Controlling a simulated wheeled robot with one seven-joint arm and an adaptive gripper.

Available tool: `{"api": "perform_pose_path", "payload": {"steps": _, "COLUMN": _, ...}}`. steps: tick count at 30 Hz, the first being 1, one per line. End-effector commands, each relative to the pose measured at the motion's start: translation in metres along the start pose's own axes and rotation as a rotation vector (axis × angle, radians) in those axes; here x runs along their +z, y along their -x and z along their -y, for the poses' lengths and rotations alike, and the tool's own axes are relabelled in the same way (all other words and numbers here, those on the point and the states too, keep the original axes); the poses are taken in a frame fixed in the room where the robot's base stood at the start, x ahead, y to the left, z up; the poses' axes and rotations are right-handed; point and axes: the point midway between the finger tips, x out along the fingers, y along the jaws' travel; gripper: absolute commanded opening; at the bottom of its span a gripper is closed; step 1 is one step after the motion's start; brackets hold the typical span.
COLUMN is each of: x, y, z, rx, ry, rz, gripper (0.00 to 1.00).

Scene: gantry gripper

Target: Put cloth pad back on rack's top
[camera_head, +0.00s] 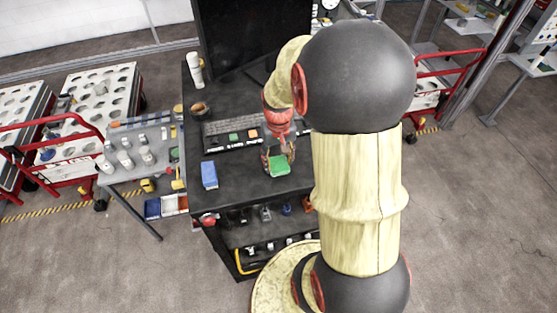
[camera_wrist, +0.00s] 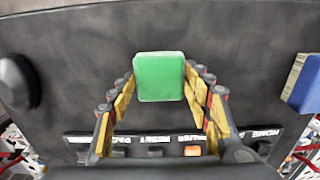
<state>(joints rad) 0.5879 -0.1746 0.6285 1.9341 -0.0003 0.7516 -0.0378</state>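A green square pad (camera_head: 279,165), the likely cloth pad, is at the black top (camera_head: 235,178) of a shelved unit, near its front right. In the wrist view the green pad (camera_wrist: 159,77) lies between my fingertips. My gripper (camera_head: 280,157) points down over it, one finger on each side, with the tips very near or at its edges. I cannot tell whether they touch or grip it, or whether the pad rests on the top. My arm hides the unit's right side.
A blue block (camera_head: 209,175) lies to the left on the black top, also in the wrist view (camera_wrist: 305,84). A button panel (camera_head: 232,135) and a dark round object (camera_head: 201,109) are further back. A grey side table (camera_head: 140,150) with small items stands left.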

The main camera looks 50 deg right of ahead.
Motion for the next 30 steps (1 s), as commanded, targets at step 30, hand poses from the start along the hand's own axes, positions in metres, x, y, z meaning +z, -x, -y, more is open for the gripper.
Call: {"api": "perform_pose_path", "payload": {"steps": 30, "x": -0.001, "y": 0.061, "z": 0.0, "rx": 0.0, "ry": 0.0, "rz": -0.005, "gripper": 0.67}}
